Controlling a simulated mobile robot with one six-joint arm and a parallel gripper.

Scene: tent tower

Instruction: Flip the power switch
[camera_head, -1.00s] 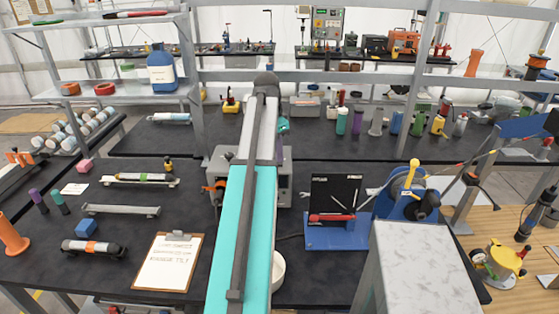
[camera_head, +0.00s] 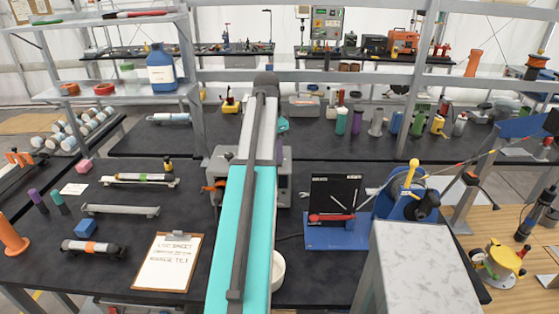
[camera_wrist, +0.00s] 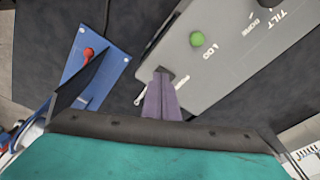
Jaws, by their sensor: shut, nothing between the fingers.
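A grey box (camera_head: 222,168) stands on the black table, mostly hidden behind my arm in the head view. In the wrist view the grey box's (camera_wrist: 225,55) top shows a round green button (camera_wrist: 197,39) and white lettering including "TILT". My gripper (camera_wrist: 162,82) has purple fingers, shut and empty, with their tips at the box's near edge. A small dark piece (camera_wrist: 170,75) at the fingertips may be the power switch; I cannot tell whether they touch it. In the head view my arm hides most of the gripper.
A blue stand (camera_head: 335,236) with a black panel and red-handled tool is right of the box; its blue base (camera_wrist: 88,68) shows left of my gripper in the wrist view. A clipboard (camera_head: 168,262) lies at the front left. A white bowl (camera_head: 278,271) sits beside my arm.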

